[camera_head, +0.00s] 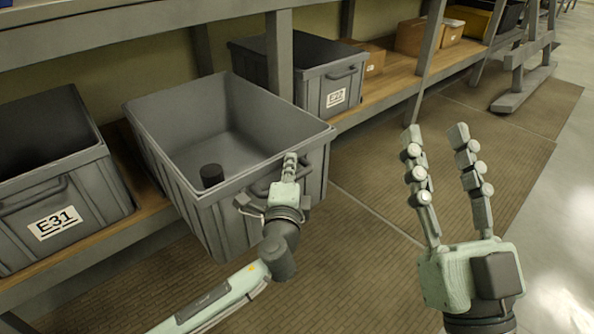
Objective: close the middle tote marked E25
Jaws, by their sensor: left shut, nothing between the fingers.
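The middle tote (179,181) is a grey open-topped bin that sticks out from the shelf over the floor. A dark cylinder (212,175) stands inside it. My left gripper (290,160) is shut and empty at the tote's front wall, near the handle and just below the rim; I cannot tell whether it touches. The gripper and arm hide the middle of the front wall, and no E25 label shows. My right gripper (439,135) is open and empty, raised to the right of the tote and apart from it.
A tote marked E31 (96,207) sits on the wooden shelf (145,216) at the left. Another labelled grey tote (312,92) stands behind, to the right. A grey post (279,55) rises behind the middle tote. Cardboard boxes (409,38) sit farther along. The matted floor (365,200) is clear.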

